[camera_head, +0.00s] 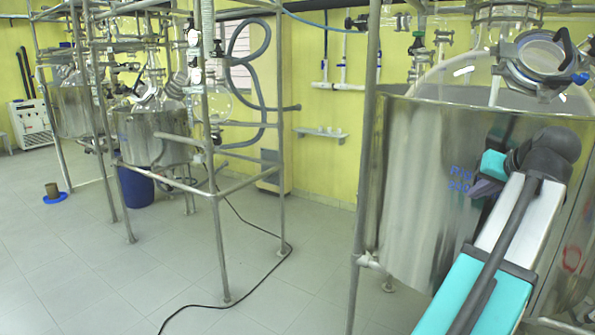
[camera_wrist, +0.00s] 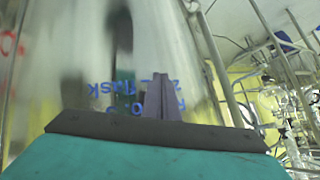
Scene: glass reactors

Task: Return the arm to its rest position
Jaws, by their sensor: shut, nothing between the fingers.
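My arm (camera_head: 515,220), with teal and white links, reaches up from the lower right of the head view in front of a large steel reactor vessel (camera_head: 420,170). My gripper (camera_head: 484,188) points toward the vessel wall, partly hidden by the arm. In the wrist view, the gripper's dark fingers (camera_wrist: 160,97) are together with nothing between them. The shiny vessel wall (camera_wrist: 70,50) fills the left and middle beyond them, with upside-down blue lettering. I cannot tell the exact gap between fingertips and wall.
A metal frame post (camera_head: 365,150) stands left of the vessel. A round glass port with a clamp (camera_head: 541,62) is just above my arm. More framed reactors (camera_head: 155,135) stand at the left. A black cable (camera_head: 250,232) lies on otherwise open tiled floor (camera_head: 120,265).

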